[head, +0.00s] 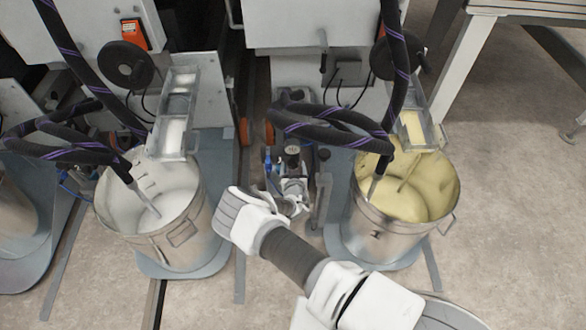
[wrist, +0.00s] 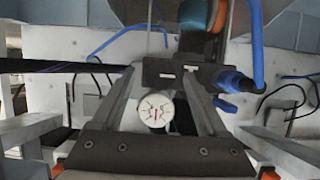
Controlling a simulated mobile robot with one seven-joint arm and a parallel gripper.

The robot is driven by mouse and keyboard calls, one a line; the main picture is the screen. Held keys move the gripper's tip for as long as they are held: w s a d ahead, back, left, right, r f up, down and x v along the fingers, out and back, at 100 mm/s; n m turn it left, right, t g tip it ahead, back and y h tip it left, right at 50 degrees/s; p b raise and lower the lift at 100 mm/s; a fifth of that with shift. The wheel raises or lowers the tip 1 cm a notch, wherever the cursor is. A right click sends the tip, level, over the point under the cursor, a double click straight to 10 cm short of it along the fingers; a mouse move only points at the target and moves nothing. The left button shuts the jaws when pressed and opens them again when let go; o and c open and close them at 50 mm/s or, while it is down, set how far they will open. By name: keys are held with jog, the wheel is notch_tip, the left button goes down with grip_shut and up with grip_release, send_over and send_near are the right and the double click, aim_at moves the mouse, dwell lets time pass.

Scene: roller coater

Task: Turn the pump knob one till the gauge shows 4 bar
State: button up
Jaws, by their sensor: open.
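The pump (head: 292,183) stands between the two buckets in the head view, with a dark round knob-like top (head: 292,150). My gripper (head: 288,203) reaches to its front, and my arm hides its lower part. In the wrist view the open gripper (wrist: 163,85) has its two fingers spread, with a white round gauge (wrist: 154,111) showing between them. The gauge has red marks; its reading is too small to tell. An orange part (wrist: 196,14) and dark fittings show beyond the fingers. I cannot tell which part is pump knob one, or whether the fingers touch anything.
A bucket of white liquid (head: 118,215) stands left and a bucket of yellow liquid (head: 358,222) right, close to my gripper. Dark hoses (head: 335,135) loop above the pump. A blue fitting (wrist: 232,82) sits right of the fingers.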

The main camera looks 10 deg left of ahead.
grip_shut()
dwell(0.4)
jog(key=shift+d+m+p, duration=0.1)
jog(key=shift+m+p, duration=0.2)
jog(key=shift+p, duration=0.05)
jog(key=shift+w+d+r+m+y+p, duration=0.1)
jog(key=shift+m+y+p, duration=0.2)
jog(key=shift+m+p, duration=0.1)
jog(key=shift+d+m+y+p, duration=0.15)
jog(key=shift+m+y+p, duration=0.35)
jog(key=shift+m, duration=0.4)
jog(key=shift+f+m+y+b, duration=0.25)
jog(key=shift+m+y+b, duration=0.05)
jog(key=shift+m+y, duration=0.8)
jog(key=shift+m, duration=0.4)
jog(key=shift+g, duration=0.3)
